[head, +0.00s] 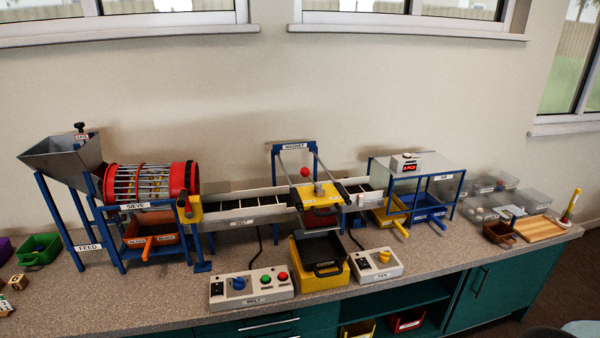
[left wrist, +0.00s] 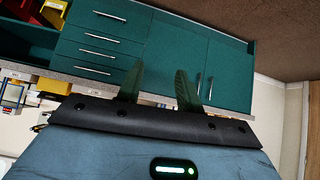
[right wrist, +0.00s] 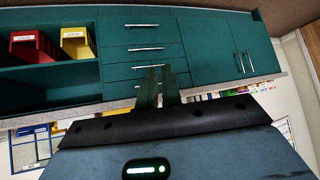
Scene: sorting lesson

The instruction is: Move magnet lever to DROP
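The magnet station (head: 294,147) stands over the belt near the middle of the head view, a blue frame labelled MAGNET. A red ball knob (head: 305,172), apparently the magnet lever's handle, shows below the label. The lever's shaft and any DROP mark are too small to make out. My left gripper (left wrist: 158,82) is open and empty in the left wrist view. My right gripper (right wrist: 161,72) has its fingers together with nothing visible between them. Neither gripper shows in the head view, and both wrist views face teal cabinets, away from the lever.
The belt (head: 245,211) runs from the red sieve drum (head: 150,182) past the magnet to the fan stand (head: 418,180). A yellow bin (head: 318,278), the belt control box (head: 252,288) and the fan box (head: 376,265) stand in front. Bare counter (head: 150,300) lies front left.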

